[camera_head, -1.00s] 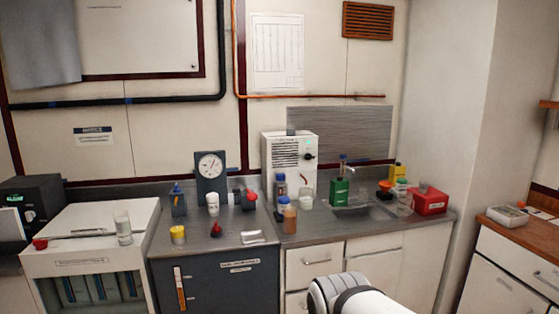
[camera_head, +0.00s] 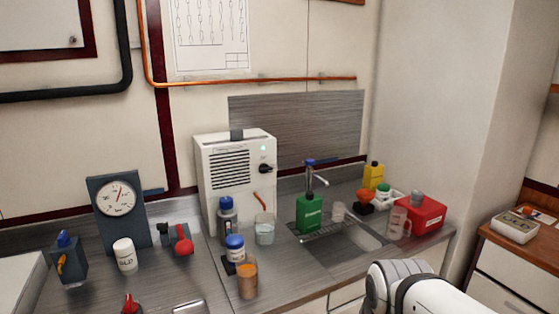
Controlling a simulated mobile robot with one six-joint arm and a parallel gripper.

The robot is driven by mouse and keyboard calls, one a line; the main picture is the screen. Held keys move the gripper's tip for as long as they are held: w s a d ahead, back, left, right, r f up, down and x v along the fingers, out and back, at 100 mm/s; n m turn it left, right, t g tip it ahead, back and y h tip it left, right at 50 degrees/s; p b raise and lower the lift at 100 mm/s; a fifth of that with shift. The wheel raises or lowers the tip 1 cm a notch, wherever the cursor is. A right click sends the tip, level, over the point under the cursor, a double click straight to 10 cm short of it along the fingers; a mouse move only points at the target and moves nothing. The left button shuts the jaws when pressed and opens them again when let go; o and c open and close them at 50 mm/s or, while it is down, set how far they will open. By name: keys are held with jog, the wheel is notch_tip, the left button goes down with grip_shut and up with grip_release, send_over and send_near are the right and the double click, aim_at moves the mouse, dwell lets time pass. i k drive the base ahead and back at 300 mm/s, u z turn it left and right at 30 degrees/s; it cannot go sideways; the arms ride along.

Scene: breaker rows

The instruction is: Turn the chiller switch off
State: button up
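A white box unit with dark vent slots, likely the chiller (camera_head: 212,191), stands on the steel counter against the wall. On its front right is a black rotary knob (camera_head: 265,169), with a small lit green light (camera_head: 263,148) above it. The knob's exact pointing direction is too small to read for certain. A white rounded part of my arm shows at the bottom right, well apart from the unit. My gripper is not in view.
Bottles (camera_head: 227,217) and a clear beaker (camera_head: 265,230) stand close in front of the unit. A green bottle (camera_head: 309,213) stands by the sink, with a red box (camera_head: 425,214) farther right. A gauge (camera_head: 117,208) and white jar (camera_head: 124,254) stand left. The counter's front right is fairly clear.

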aim_at(264, 169)
jog(key=u, duration=0.05)
jog(key=i, duration=1)
jog(key=u, duration=0.45)
